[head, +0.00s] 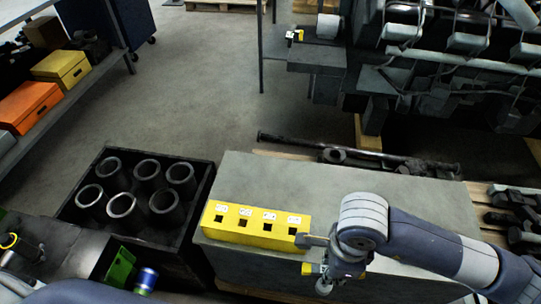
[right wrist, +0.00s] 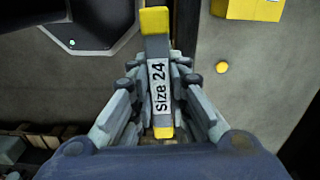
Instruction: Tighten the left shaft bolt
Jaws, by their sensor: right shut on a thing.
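My right gripper (head: 318,263) is over the grey box's front right part, just right of the yellow holder. In the right wrist view its fingers (right wrist: 162,75) are shut on a grey tool with yellow ends, labelled "Size 24" (right wrist: 159,88). The yellow holder (head: 256,236) has several square holes with white labels; its corner shows in the right wrist view (right wrist: 250,9). The left shaft bolt cannot be made out. My left gripper is not in view.
The grey box (head: 330,186) has a mostly bare top. A dark crate (head: 205,190) of metal cylinders stands left of it. Long dark metal parts (head: 400,162) lie on a pallet behind. Engine machinery (head: 440,60) fills the upper right. Open floor (head: 200,75) lies upper left.

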